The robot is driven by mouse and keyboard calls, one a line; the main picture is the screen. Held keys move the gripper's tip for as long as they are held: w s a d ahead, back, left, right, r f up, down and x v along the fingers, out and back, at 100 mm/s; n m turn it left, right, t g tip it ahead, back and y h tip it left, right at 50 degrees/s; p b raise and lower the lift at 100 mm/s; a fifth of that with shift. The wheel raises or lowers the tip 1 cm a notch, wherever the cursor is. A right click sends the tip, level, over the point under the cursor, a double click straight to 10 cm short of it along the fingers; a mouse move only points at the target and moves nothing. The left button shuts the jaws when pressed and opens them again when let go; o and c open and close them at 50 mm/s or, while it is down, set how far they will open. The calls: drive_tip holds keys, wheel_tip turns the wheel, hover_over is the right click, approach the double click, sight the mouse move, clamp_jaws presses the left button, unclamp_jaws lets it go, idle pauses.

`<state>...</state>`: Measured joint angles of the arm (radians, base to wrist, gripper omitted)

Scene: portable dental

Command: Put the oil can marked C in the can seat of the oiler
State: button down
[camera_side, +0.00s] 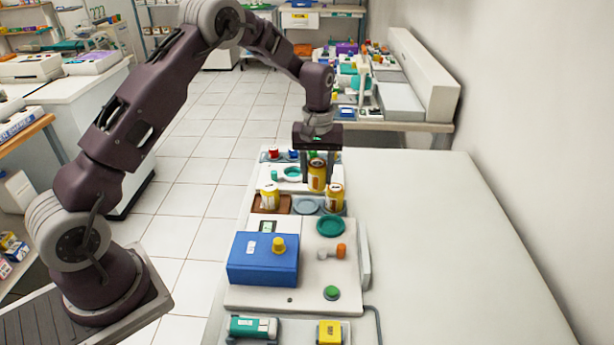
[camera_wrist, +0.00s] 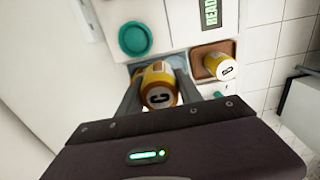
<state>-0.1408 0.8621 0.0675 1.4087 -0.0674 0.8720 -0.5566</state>
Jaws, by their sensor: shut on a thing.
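My gripper (camera_side: 318,172) points down and is shut on a yellow can with a white cap marked C (camera_wrist: 158,98). The held can (camera_side: 317,175) looks upright, behind the two other cans in the side view. The oiler (camera_side: 295,293) is a white unit with a display (camera_side: 267,227). A teal round dish (camera_side: 331,226) lies nearer the side camera.
Another yellow can (camera_side: 334,198) stands to the right, close to the held can. A blue box (camera_side: 262,260) and an orange-tipped lever (camera_side: 340,251) sit nearer. The table's right side is clear.

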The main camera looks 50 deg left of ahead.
drive_tip(key=s+d, duration=0.1)
drive_tip(key=d, duration=0.6)
drive_tip(key=shift+s+a+f, duration=0.1)
drive_tip(key=shift+f, duration=1.9)
drive_tip(key=shift+s+a+f, duration=0.1)
drive_tip(key=shift+f, duration=1.85)
drive_tip(key=shift+f, duration=0.1)
drive_tip(key=c, duration=0.7)
unclamp_jaws()
